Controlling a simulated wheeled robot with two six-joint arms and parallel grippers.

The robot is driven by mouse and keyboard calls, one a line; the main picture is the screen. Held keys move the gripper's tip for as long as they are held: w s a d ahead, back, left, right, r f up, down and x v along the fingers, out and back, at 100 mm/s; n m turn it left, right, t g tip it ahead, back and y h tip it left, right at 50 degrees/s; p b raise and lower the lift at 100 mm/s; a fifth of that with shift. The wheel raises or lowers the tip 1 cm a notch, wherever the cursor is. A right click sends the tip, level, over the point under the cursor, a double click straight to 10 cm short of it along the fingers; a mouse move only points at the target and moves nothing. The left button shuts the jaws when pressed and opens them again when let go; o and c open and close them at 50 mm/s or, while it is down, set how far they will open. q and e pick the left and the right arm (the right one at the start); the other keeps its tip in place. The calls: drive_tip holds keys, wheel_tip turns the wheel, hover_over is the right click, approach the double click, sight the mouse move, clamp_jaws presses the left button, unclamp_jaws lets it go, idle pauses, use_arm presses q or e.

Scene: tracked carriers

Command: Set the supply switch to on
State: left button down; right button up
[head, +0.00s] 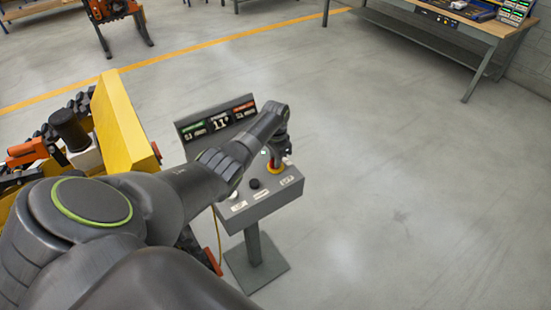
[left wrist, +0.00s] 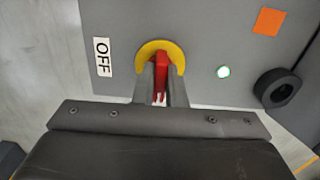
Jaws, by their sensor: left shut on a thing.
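The supply switch is a red handle (left wrist: 161,72) in a yellow ring (left wrist: 152,47) on a grey panel. My left gripper (left wrist: 161,92) is shut on the red handle, one finger on each side of it. An OFF label (left wrist: 102,57) is to the left of the ring in the left wrist view. No ON label is readable. In the head view my left gripper (head: 279,160) points down at the yellow ring (head: 276,169) on the control box (head: 262,196). There the gripper mostly hides the handle. My right gripper is not in view.
The box stands on a post with a floor plate (head: 256,268). A yellow machine (head: 118,115) is to the left. The floor to the right is clear.

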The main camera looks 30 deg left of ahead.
use_arm(q)
drive_tip(key=shift+w+r, duration=0.15)
idle(0.3)
drive_tip(key=c, duration=1.5)
unclamp_jaws()
wheel_tip(320, 180, up, 17)
drive_tip(key=shift+r+b, duration=0.15)
drive_tip(key=shift+b, duration=0.9)
